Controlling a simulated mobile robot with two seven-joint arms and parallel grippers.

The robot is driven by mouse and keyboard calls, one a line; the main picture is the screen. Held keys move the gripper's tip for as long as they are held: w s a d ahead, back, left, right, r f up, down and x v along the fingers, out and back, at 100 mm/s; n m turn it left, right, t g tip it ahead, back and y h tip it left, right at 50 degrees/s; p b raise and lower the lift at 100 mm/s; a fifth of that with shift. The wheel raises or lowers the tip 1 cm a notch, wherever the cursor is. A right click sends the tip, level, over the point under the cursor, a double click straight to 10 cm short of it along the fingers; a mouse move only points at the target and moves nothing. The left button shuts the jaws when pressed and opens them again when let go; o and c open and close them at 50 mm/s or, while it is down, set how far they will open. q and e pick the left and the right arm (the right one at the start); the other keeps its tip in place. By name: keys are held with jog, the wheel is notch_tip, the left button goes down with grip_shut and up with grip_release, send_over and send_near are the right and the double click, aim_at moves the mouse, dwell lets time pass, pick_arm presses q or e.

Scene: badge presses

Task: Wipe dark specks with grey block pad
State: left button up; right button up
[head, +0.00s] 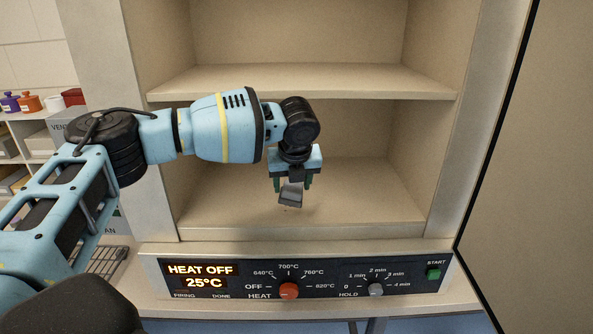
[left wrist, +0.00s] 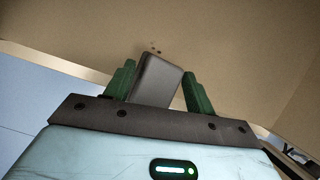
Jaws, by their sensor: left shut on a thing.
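My left gripper (head: 292,186) hangs inside the lower chamber of the kiln, above its floor, fingers pointing down. It is shut on a grey block pad (head: 291,194). In the left wrist view the pad (left wrist: 157,80) sits tilted between the green fingers (left wrist: 160,84). A few dark specks (left wrist: 154,50) show on the beige surface just past the pad's end. In the head view some faint specks (head: 287,209) show on the chamber floor just below the pad. I cannot tell whether the pad touches the floor. My right gripper is not in view.
A beige shelf (head: 300,82) spans the kiln above my left arm. The control panel (head: 300,278) runs below the opening, reading HEAT OFF and 25°C. The open door (head: 530,150) stands at the right. A wire rack (head: 108,262) lies at the lower left.

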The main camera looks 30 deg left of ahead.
aim_at(291, 195)
pick_arm(q)
jog(key=shift+w+a+r+m, duration=0.25)
jog(key=shift+w+r+m, duration=0.1)
jog(key=shift+r, duration=0.2)
jog(key=shift+a+r+m, duration=0.15)
jog(key=shift+r+m, duration=0.1)
jog(key=shift+r, duration=0.2)
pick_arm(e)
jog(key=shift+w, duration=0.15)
pick_arm(q)
jog(key=shift+h, duration=0.3)
jog(key=shift+s+f, duration=0.1)
jog(key=shift+f, duration=3)
jog(key=shift+f, duration=0.15)
jog(key=shift+w+a+f+b, duration=0.2)
jog(key=shift+w+a+b, duration=0.25)
jog(key=shift+w, duration=0.45)
jog(key=shift+w+a+r, duration=0.15)
jog(key=shift+w+a, duration=0.45)
jog(key=shift+w, duration=0.2)
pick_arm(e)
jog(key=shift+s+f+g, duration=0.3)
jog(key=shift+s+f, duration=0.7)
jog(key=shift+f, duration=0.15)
